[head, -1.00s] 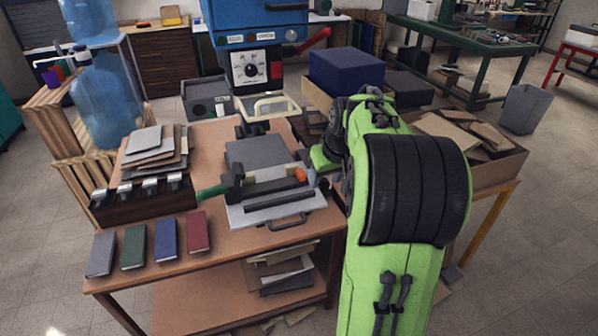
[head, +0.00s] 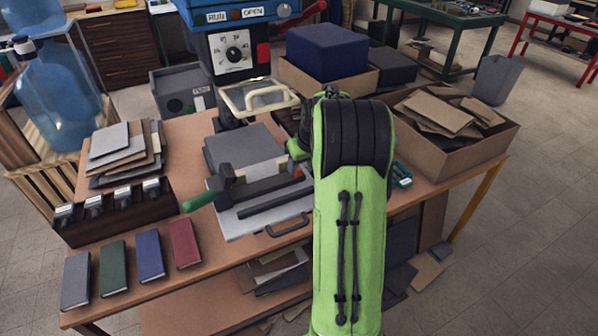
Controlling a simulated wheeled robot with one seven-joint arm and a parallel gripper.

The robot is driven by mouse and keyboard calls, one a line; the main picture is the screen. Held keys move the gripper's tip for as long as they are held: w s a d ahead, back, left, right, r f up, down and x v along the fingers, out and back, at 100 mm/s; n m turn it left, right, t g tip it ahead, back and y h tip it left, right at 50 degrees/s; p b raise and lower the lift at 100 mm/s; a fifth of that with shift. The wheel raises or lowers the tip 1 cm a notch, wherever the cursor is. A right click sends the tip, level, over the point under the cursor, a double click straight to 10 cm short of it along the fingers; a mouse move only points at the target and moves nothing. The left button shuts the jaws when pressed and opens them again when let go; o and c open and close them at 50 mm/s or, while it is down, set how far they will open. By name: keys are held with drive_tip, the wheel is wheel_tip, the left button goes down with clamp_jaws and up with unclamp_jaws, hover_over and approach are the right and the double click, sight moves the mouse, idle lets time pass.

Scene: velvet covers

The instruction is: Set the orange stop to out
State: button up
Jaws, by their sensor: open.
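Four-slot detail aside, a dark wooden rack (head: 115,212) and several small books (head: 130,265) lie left. A board stack (head: 125,150) is behind them. A blue machine (head: 235,45) stands behind the table. A cardboard box of scraps (head: 455,150) and a teal item (head: 401,175) are right.

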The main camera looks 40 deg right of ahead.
sight(300, 171)
drive_tip(key=x, duration=0.3)
drive_tip(key=shift+f, duration=0.25)
clamp_jaws()
